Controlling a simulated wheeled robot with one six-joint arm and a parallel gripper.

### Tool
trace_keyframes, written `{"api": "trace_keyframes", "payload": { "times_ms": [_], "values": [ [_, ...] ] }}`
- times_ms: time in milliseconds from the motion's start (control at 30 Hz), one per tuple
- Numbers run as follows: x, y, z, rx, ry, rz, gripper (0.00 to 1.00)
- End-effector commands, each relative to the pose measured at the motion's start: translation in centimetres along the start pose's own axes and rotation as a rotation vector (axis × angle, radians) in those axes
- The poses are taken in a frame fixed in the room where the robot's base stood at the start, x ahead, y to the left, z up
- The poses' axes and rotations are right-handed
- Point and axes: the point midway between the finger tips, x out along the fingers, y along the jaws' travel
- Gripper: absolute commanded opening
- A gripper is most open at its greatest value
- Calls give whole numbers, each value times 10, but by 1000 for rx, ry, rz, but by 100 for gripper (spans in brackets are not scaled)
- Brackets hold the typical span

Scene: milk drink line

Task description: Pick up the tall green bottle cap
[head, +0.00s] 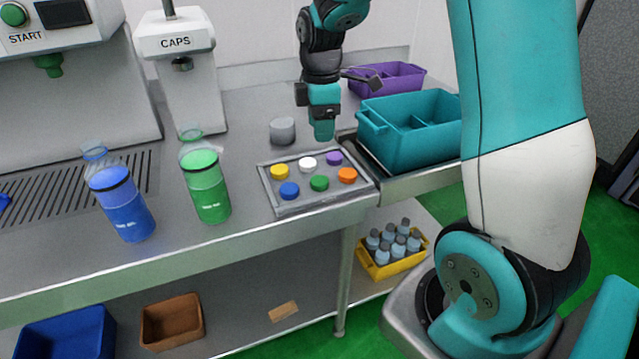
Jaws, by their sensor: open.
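A green cap (319,184) sits in the front row of a grey cap tray (313,205), between a blue cap (289,191) and an orange cap (347,176). It looks about as high as its neighbours. Behind it in the tray are a yellow cap (279,172), a white cap (307,164) and a purple cap (333,158). My gripper (322,131) points down above the tray's back edge, apart from the green cap and farther back. It is open and nothing shows between its fingers, though the gap is hard to see from here.
A green bottle (208,188) and a blue bottle (125,209) stand left of the tray. A grey cylinder (283,130) stands behind it. A teal crate (420,150) is close on the right, with a purple crate (410,75) beyond. The caps dispenser (180,85) is at the back.

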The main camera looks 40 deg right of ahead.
Motion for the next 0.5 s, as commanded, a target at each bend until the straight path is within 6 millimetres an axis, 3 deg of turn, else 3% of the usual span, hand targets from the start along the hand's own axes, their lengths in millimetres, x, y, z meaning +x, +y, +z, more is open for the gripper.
{"api": "trace_keyframes", "payload": {
  "times_ms": [233, 500],
  "values": [
    [57, -1, 0, 0, -1, -5, 51],
    [83, -1, -1, 0, 1, -2, 51]
  ]
}}
